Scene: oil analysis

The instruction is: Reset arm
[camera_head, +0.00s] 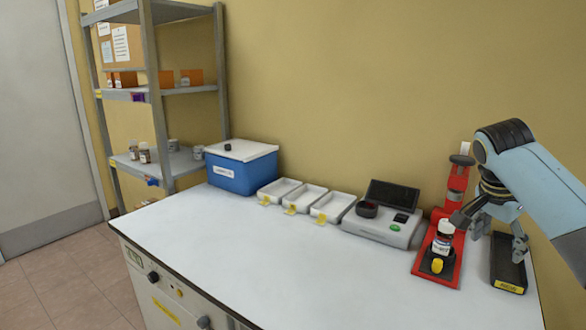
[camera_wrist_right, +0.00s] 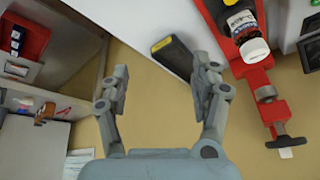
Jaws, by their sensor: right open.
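My right gripper (camera_head: 489,233) is at the right of the head view, over the back right of the table, with its fingers pointing down. In the right wrist view its two fingers (camera_wrist_right: 160,72) stand wide apart with nothing between them. A small dark bottle with a white label (camera_head: 444,238) stands on the red stand (camera_head: 455,215) to the left of the gripper. The bottle also shows upside down in the right wrist view (camera_wrist_right: 241,22). My left gripper is not in view.
A black tray (camera_head: 508,262) with a yellow label lies right of the stand, close below the gripper. A grey device (camera_head: 390,228), several white trays (camera_head: 330,207) and a blue box (camera_head: 240,172) line the table's back. The front of the white table (camera_head: 270,255) is clear.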

